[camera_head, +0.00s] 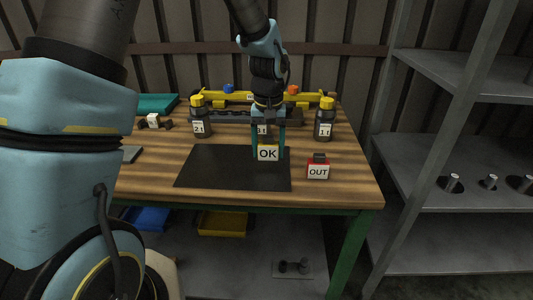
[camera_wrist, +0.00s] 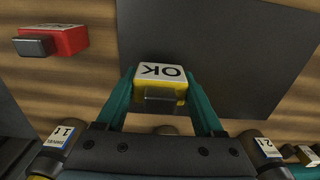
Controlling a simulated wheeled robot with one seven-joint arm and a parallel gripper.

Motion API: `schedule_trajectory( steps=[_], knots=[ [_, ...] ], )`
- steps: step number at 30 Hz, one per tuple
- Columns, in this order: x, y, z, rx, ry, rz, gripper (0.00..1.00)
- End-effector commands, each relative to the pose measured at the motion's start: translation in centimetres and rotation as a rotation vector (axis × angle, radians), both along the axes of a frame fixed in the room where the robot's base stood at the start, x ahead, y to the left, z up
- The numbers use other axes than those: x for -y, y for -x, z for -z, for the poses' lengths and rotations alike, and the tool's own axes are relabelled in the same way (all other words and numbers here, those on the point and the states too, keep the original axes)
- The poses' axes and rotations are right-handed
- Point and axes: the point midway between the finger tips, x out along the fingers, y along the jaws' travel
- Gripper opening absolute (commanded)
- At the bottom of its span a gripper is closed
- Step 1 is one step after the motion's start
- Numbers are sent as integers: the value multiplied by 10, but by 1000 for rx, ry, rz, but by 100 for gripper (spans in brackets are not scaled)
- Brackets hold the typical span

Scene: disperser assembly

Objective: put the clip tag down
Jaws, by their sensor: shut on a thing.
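The clip tag (camera_head: 268,153) is a yellow block with a white face marked OK. In the wrist view the clip tag (camera_wrist: 160,80) sits between the teal fingertips, with its dark clip part toward the camera. My gripper (camera_head: 268,145) is shut on it, above the dark mat near its right edge. The black mat (camera_head: 220,170) lies flat on the wooden table. I cannot tell whether the tag touches the mat. A red tag marked OUT (camera_head: 318,170) stands on the table to the right of the mat; it also shows in the wrist view (camera_wrist: 68,41).
A dark rack (camera_head: 225,116) with a yellow bar (camera_head: 270,97) lies behind my gripper. The left part of the mat is clear. A grey shelf (camera_head: 455,190) stands at the right.

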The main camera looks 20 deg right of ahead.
Motion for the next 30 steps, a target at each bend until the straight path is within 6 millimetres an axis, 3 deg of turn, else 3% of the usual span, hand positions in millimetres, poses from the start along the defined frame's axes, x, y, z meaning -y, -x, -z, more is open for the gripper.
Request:
schedule_trajectory(
  steps=[5,17,18,25,30],
  knots=[
    [0,1,20,-2,-2,0,12],
    [0,0,26,0,0,-1,12],
    [0,0,25,0,0,-1,73],
    [0,0,25,0,0,-1,99],
    [0,0,25,0,0,-1,99]
  ],
)
